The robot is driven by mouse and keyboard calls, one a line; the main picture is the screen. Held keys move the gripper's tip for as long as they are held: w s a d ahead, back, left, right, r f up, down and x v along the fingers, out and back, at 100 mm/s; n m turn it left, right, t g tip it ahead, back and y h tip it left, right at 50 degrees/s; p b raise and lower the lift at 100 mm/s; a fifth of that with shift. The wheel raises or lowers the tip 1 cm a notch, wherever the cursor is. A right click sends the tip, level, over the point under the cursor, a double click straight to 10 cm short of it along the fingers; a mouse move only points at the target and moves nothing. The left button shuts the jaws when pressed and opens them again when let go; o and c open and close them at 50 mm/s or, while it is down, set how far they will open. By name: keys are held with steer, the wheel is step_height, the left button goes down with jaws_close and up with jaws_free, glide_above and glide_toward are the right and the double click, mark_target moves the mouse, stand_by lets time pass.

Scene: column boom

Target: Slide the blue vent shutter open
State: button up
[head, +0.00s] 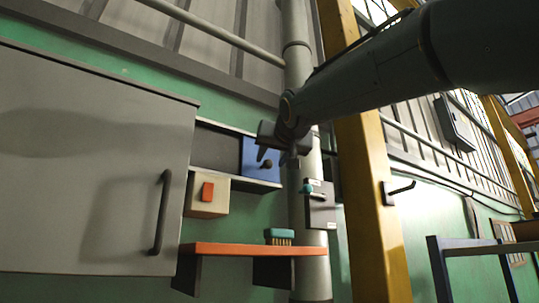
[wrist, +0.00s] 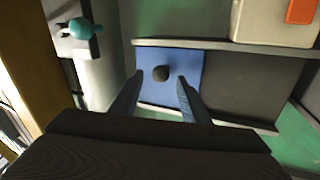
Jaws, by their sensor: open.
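The blue vent shutter (head: 258,160) is a flat blue panel at the right end of a framed slot in the wall, with a round dark knob (head: 266,164) on it. In the wrist view the blue shutter (wrist: 186,63) lies just beyond my fingertips, and the knob (wrist: 161,73) shows between them. My gripper (head: 276,158) is open, with a finger on either side of the knob in the wrist view (wrist: 157,82). I cannot tell whether either finger touches it. The dark part of the slot (head: 215,149) lies left of the shutter in the head view.
A beige box with an orange switch (head: 207,192) sits below the slot. An orange shelf (head: 225,249) holds a teal brush (head: 279,236). A grey box with a teal knob (head: 320,204) and a yellow post (head: 372,180) stand to the right. A grey cabinet door (head: 85,160) is at left.

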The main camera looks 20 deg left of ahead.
steer(key=shift+p+x, duration=0.3)
steer(key=shift+x, duration=0.7)
steer(key=shift+a, duration=0.1)
steer(key=shift+s, duration=0.1)
jaws_close()
